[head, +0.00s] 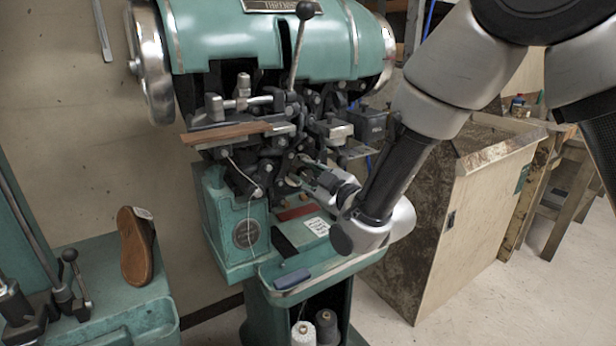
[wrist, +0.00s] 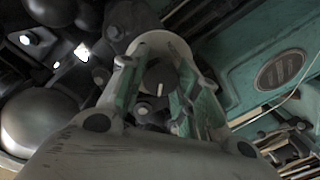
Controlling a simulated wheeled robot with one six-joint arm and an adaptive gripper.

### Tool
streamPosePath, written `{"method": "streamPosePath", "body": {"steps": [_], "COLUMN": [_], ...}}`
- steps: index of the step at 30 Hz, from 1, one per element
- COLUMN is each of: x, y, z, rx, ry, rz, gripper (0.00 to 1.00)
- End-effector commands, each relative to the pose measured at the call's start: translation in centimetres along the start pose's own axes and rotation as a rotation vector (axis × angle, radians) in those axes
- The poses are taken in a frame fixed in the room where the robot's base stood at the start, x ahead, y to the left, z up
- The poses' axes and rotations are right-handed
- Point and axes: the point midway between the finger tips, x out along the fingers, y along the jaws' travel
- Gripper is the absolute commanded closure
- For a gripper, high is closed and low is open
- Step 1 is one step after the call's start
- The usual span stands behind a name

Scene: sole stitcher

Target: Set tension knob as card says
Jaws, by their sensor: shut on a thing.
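My gripper (head: 305,178) reaches in from the right to the front of the green sole stitcher (head: 240,225), below its dark mechanism. In the wrist view the two fingers (wrist: 160,92) stand on either side of a dark round knob (wrist: 158,72) with a short white line on its face. The gripper is shut on this knob. The white line points roughly up and down in the wrist view. In the head view I cannot make out the knob behind the gripper. A small white card (head: 318,226) with dark print lies on the machine's tray; its text is too small to read.
A blue-grey block (head: 292,279) lies on the tray's front edge. A brown shoe sole (head: 135,250) stands on a green machine at left. Thread spools (head: 326,325) sit below. A wooden cabinet (head: 470,220) stands close to my arm at right. Levers and metal parts crowd the gripper.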

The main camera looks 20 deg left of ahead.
Motion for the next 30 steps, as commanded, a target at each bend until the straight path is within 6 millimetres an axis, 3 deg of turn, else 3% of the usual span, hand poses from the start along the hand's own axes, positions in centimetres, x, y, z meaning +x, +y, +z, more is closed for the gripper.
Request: {"method": "streamPosePath", "body": {"steps": [8, 9, 13, 23, 30], "x": [0.0, 0.0, 0.0, -0.3, -3.9], "y": [-0.1, -0.1, -0.1, 0.0, -0.1], "z": [0.0, 0.0, 0.0, 0.0, 0.0], "rx": [-0.001, -0.001, 0.000, 0.000, 0.001], "ry": [0.000, 0.000, 0.000, 0.000, -0.001], "rz": [-0.003, -0.003, -0.003, -0.001, -0.003], "gripper": [0.92, 0.66, 0.46, 0.46, 0.46]}}
